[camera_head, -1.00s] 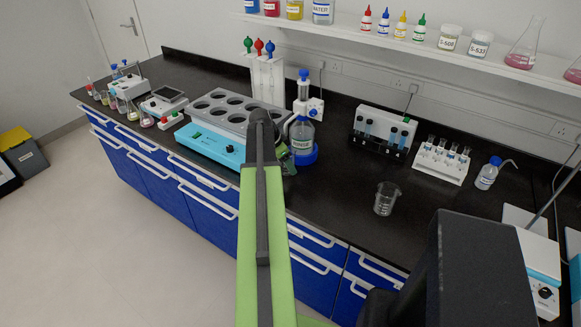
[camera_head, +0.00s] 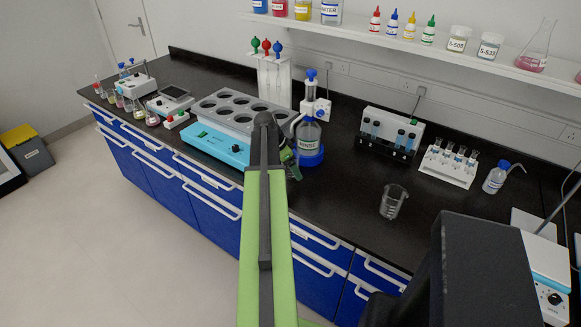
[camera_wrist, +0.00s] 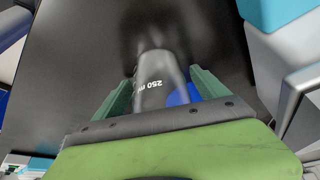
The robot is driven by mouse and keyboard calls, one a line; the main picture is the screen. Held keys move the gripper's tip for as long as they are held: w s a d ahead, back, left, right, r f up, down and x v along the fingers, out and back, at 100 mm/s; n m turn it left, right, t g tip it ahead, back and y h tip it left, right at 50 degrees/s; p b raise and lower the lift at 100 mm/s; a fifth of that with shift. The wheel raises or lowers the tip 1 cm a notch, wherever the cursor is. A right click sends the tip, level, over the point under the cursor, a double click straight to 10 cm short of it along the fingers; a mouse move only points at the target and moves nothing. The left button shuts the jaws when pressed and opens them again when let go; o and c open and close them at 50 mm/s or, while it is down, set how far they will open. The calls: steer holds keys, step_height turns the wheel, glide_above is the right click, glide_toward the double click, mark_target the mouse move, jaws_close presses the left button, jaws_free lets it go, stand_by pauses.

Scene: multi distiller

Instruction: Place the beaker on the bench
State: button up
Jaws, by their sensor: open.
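A clear glass beaker (camera_head: 393,202) stands upright on the black bench (camera_head: 345,215), well to the right of my gripper, in the head view. My gripper (camera_head: 289,165) is low over the bench beside the rinse bottle, mostly hidden behind my arm. In the wrist view, a clear glass vessel marked "250 m" (camera_wrist: 155,82) lies between the two green fingers of my open gripper (camera_wrist: 163,92). Its lower part is hidden by the gripper's body, and I cannot tell whether the fingers touch it. In the head view my arm hides this vessel.
The rinse bottle (camera_head: 309,140) with its blue base stands right beside my gripper. A grey multi-well bath (camera_head: 235,108) with a blue front (camera_head: 212,145) is to the left. A tube rack (camera_head: 450,166) and wash bottle (camera_head: 495,178) are at the right. Bare bench lies around the beaker.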

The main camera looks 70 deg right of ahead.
steer(key=p+v, duration=1)
steer(key=v, duration=0.2)
steer(key=shift+p, duration=0.4)
steer(key=shift+a, duration=0.1)
steer(key=w+a+f+n+t, duration=0.15)
steer(key=w+a+n, duration=1.05)
steer(key=w+a, duration=1.25)
steer(key=w+a+n+t+y, duration=0.1)
steer(key=w+a+n+y, duration=0.2)
steer(key=a+n, duration=1.1)
steer(key=w+a, duration=0.1)
steer(key=a, duration=2.4)
